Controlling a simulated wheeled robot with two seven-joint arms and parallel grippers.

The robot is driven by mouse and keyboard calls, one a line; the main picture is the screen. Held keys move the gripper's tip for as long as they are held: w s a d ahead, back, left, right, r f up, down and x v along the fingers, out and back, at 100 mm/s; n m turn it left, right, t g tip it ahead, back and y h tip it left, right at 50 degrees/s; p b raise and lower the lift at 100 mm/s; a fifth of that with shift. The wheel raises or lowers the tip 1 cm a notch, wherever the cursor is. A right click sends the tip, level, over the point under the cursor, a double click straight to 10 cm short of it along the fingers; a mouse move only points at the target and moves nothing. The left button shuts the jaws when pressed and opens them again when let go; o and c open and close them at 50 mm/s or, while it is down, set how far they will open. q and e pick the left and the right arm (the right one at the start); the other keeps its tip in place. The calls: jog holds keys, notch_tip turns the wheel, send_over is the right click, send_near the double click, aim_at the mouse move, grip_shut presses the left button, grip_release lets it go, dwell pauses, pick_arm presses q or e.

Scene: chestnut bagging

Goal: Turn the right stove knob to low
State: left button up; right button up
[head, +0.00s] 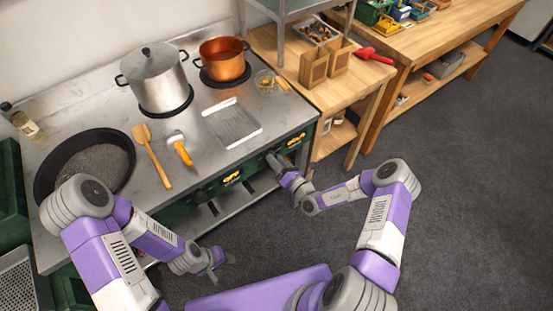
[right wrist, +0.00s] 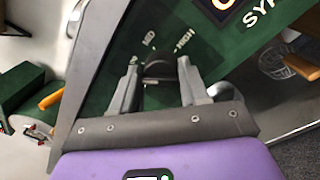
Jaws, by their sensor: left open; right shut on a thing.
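The right stove knob (right wrist: 160,66) is a dark round knob on the green front panel of the stove (right wrist: 140,42). My right gripper (right wrist: 160,80) is shut on the knob, one finger on each side. In the head view my right gripper (head: 274,160) is at the right end of the stove front and hides the knob. My left gripper (head: 222,262) is open and empty, low in front of the stove and apart from it.
On the stove stand a silver lidded pot (head: 158,80), a copper pot (head: 223,62), a dark pan (head: 112,150), a wooden spatula (head: 152,158) and an orange-handled tool (head: 180,150). A wooden table (head: 322,97) stands to the right. The floor (head: 455,170) is clear at right.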

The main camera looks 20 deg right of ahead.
jog(key=shift+d+f+m, duration=0.1)
jog(key=shift+f+m, duration=0.05)
jog(key=shift+m, duration=0.45)
jog(key=o, duration=1)
jog(key=p+v, duration=0.1)
jog(key=v, duration=0.6)
jog(key=shift+s+p, duration=0.25)
jog(key=shift+p, duration=0.05)
